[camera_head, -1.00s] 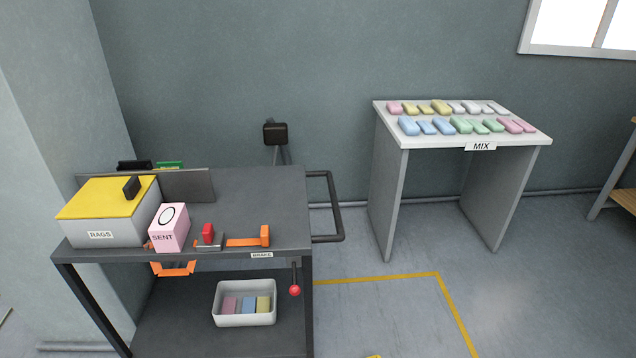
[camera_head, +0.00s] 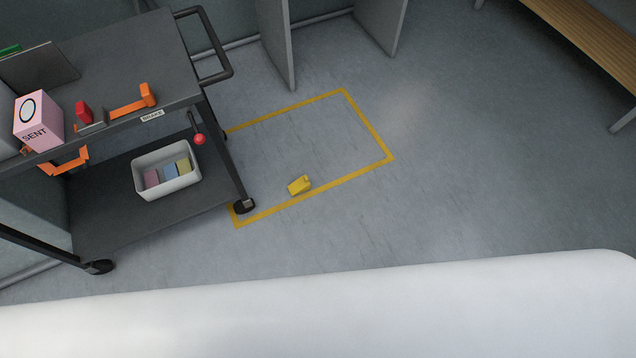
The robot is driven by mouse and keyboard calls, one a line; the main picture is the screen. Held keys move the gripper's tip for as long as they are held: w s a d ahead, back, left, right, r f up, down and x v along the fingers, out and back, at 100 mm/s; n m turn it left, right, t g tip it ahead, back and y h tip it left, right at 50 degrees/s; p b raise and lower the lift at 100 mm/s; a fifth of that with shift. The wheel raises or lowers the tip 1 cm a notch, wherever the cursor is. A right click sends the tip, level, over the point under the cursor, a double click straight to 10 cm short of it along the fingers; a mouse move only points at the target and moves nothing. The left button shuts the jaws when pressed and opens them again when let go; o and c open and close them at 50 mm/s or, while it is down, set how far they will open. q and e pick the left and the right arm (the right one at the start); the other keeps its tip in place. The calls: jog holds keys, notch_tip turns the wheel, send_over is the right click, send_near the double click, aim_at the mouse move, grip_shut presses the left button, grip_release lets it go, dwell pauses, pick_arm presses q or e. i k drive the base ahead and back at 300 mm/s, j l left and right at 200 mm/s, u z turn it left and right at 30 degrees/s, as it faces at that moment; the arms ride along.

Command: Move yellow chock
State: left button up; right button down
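The yellow chock (camera_head: 299,185) is a small block on the grey floor. It lies at the front line of a yellow floor rectangle (camera_head: 367,126), to the right of the cart's front right wheel (camera_head: 244,206) and apart from it. Neither of my grippers shows in the head view.
The dark cart (camera_head: 120,70) stands at the left, with a pink SENT box (camera_head: 38,120) on top and a white bin (camera_head: 166,185) of coloured blocks on its lower shelf. A wooden bench (camera_head: 590,40) is at the upper right. The middle and right floor is clear.

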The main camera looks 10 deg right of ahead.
aim_at(302, 184)
jog(key=u, duration=0.55)
jog(key=i+l+u, duration=0.15)
jog(key=l+u, duration=0.15)
jog(key=i+l+u, duration=0.1)
jog(key=l+u, duration=0.15)
jog(key=i+l+u, duration=0.1)
jog(key=l+u, duration=0.5)
jog(key=l, duration=0.9)
jog(key=i+l+u, duration=0.1)
jog(key=l, duration=0.65)
